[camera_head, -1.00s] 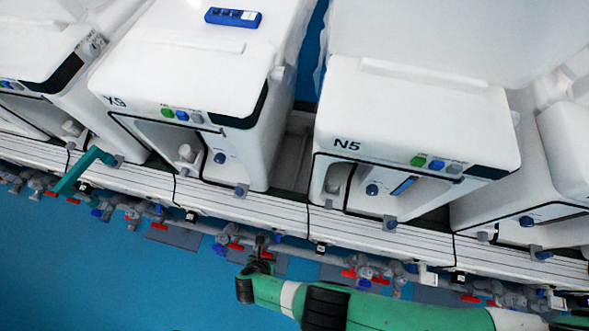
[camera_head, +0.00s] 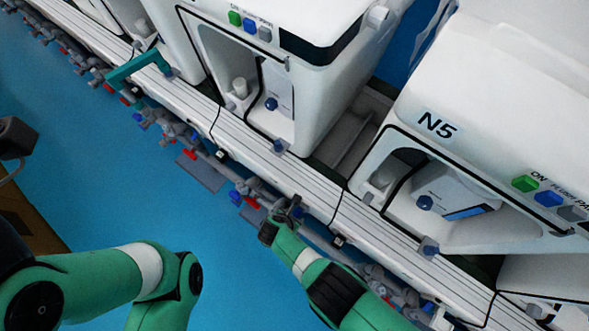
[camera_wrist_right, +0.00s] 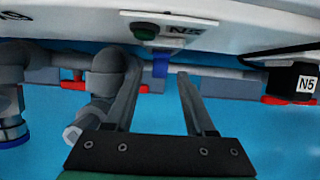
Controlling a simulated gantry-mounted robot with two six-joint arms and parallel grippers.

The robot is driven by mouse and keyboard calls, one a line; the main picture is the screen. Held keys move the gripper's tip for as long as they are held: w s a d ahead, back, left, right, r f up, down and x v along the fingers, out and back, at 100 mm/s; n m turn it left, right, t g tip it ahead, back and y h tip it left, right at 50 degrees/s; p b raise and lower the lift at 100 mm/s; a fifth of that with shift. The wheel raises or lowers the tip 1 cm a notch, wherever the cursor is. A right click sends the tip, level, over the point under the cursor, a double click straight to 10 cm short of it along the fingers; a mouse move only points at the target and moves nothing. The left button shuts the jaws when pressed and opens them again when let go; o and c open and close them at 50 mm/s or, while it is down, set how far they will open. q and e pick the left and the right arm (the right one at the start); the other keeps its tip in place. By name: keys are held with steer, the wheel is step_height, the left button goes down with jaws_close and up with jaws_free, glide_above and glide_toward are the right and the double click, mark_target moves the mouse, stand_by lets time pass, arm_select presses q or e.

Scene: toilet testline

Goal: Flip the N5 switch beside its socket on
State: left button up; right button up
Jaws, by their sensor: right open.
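In the right wrist view the N5 switch is a small blue lever (camera_wrist_right: 160,64) hanging below a white plate with a dark green round part (camera_wrist_right: 146,32) and an N5 label. The black N5 socket (camera_wrist_right: 293,82) sits to its right. My right gripper (camera_wrist_right: 159,80) is open and empty, its fingertips on either side of the lever in the picture; I cannot tell whether they touch it. In the head view the right gripper (camera_head: 286,212) is at the ledge below the N5 toilet (camera_head: 470,90), left of the socket (camera_head: 339,241). The switch is not clear there. My left gripper is out of view.
Grey pipes with red and blue valve handles (camera_head: 236,197) run under the white ledge (camera_head: 240,136). A grey pipe elbow (camera_wrist_right: 108,68) is close to the left finger. The blue floor (camera_head: 110,170) is open.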

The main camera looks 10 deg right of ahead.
steer(key=shift+w+d+f, duration=0.1)
steer(key=shift+f, duration=0.2)
jaws_close()
steer(key=shift+r, duration=0.1)
